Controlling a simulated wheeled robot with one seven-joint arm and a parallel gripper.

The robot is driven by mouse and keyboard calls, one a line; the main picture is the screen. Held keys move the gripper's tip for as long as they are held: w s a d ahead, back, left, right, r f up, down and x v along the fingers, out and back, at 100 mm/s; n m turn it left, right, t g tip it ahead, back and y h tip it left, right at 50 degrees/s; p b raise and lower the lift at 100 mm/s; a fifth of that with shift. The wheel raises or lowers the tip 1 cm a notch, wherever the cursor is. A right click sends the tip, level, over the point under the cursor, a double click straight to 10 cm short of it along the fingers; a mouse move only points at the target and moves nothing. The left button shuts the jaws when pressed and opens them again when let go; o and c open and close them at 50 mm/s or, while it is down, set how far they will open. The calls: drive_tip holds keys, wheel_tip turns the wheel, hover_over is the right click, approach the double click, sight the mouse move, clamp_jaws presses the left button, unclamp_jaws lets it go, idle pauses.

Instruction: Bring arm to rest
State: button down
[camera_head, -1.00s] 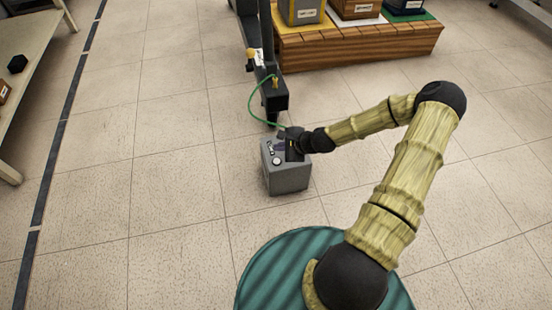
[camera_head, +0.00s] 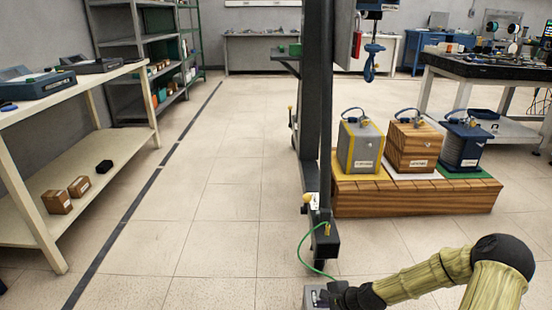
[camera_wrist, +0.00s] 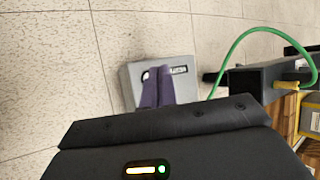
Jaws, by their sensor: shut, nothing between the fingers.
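My arm (camera_head: 430,278) reaches in from the lower right in the head view, bent at a black elbow joint. Its black wrist sits low, at the bottom edge of that view. In the wrist view my gripper (camera_wrist: 158,92) shows two purplish fingers pressed together with nothing between them. The fingers are in front of a small grey box (camera_wrist: 184,73) on the floor. I cannot tell whether they touch it. The box (camera_head: 314,296) is mostly cut off in the head view.
A dark post (camera_head: 325,130) with a green cable (camera_head: 303,250) stands just beyond the box. A wooden platform (camera_head: 420,197) with three coil boxes is at right. A cream shelf table (camera_head: 110,160) is at left. Open tiled floor lies between table and post.

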drive_tip(key=s+r+n+g+h+p, duration=0.15)
drive_tip(key=s+r+n+p, duration=0.35)
drive_tip(key=r, duration=0.7)
drive_tip(key=s+r+n+h+p, duration=0.2)
drive_tip(key=s+r+n+p, duration=0.35)
drive_tip(key=r, duration=0.65)
drive_tip(key=s+r+n+g+h+p, duration=0.1)
drive_tip(key=s+r+n+h+p, duration=0.1)
drive_tip(key=s+r+n, duration=0.8)
wheel_tip(320, 180, up, 40)
drive_tip(key=w+m+p, duration=0.2)
drive_tip(key=m+p, duration=0.2)
drive_tip(key=p, duration=3.4)
drive_tip(key=shift+w, duration=0.3)
drive_tip(key=shift+a+f+m, duration=0.1)
drive_tip(key=shift+m, duration=0.15)
